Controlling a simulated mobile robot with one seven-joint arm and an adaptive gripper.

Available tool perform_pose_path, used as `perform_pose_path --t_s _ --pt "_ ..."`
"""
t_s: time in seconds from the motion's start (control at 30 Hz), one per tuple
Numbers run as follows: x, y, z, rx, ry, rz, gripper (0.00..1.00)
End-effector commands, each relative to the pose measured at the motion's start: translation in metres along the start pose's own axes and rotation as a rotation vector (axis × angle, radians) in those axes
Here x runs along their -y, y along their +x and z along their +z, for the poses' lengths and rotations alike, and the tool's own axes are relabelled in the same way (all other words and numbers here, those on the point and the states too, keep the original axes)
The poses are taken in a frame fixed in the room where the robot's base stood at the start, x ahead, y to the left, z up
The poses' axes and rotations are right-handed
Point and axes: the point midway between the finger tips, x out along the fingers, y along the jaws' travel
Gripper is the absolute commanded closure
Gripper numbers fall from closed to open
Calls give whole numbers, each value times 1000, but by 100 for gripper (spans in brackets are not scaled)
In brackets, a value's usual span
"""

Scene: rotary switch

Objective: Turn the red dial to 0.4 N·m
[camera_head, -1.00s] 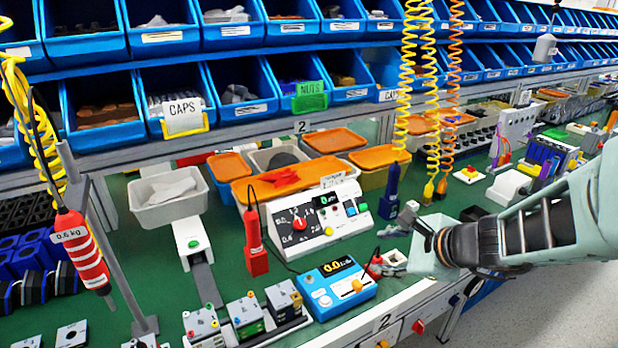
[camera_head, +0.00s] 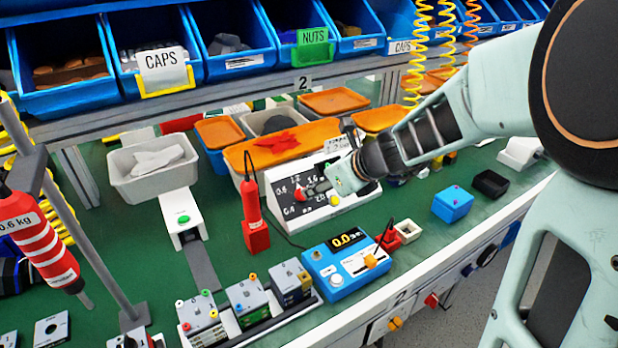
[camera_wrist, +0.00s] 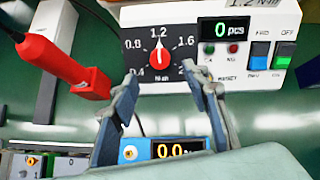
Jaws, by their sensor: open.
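The red dial (camera_wrist: 159,60) sits on the black scale panel of a white control box (camera_wrist: 250,20). In the wrist view its narrow pointer stands upright toward 1.2, with 0.4 at the lower left of the scale. In the head view the dial (camera_head: 300,193) shows just left of my gripper (camera_head: 325,185). My gripper is open and empty in the wrist view (camera_wrist: 161,78). Its two fingers lie left and right of the dial's lower side, apart from it as far as I can tell. The box's display reads 0 pcs.
A red tool (camera_head: 253,215) stands just left of the box. A blue device (camera_head: 345,268) reading 0.0 is in front of it. Orange-lidded trays (camera_head: 285,150) lie behind. A hanging red tool (camera_head: 38,240) is at the far left.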

Motion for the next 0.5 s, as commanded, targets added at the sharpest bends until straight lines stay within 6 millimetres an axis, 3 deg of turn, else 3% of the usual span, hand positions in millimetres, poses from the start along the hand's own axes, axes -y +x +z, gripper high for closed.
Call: perform_pose_path --t_s 0.2,0.5 --pt "-1 46 -3 -1 -1 3 57" --pt "-1 81 -1 0 -1 2 57"
